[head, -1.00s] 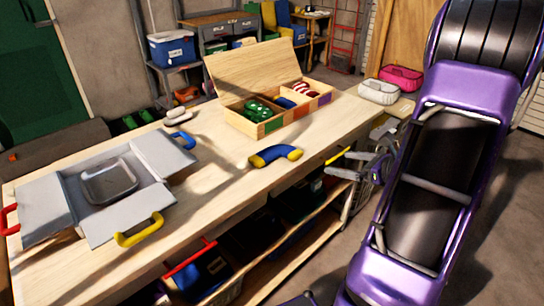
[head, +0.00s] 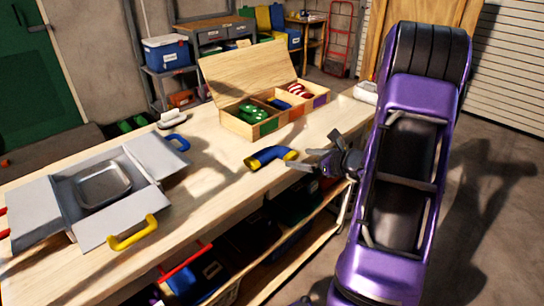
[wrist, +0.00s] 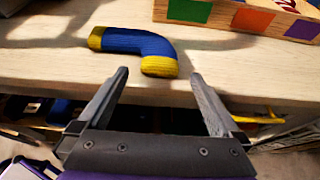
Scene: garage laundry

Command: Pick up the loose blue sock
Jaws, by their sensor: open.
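The loose blue sock (head: 270,157) has yellow ends and lies bent on the wooden workbench (head: 213,185), near its front edge. It also shows in the wrist view (wrist: 138,43), beyond the fingertips and in line with the gap between them. My gripper (head: 302,160) is open and empty, just to the right of the sock and apart from it. In the wrist view my gripper (wrist: 158,78) has its two fingers spread wide, over the bench's front edge.
An open wooden box (head: 235,124) with coloured squares holds a green, a blue and a striped sock in compartments. A grey metal tray with flaps (head: 45,205) and a yellow handle (head: 132,236) occupies the left of the bench. Bare wood surrounds the sock.

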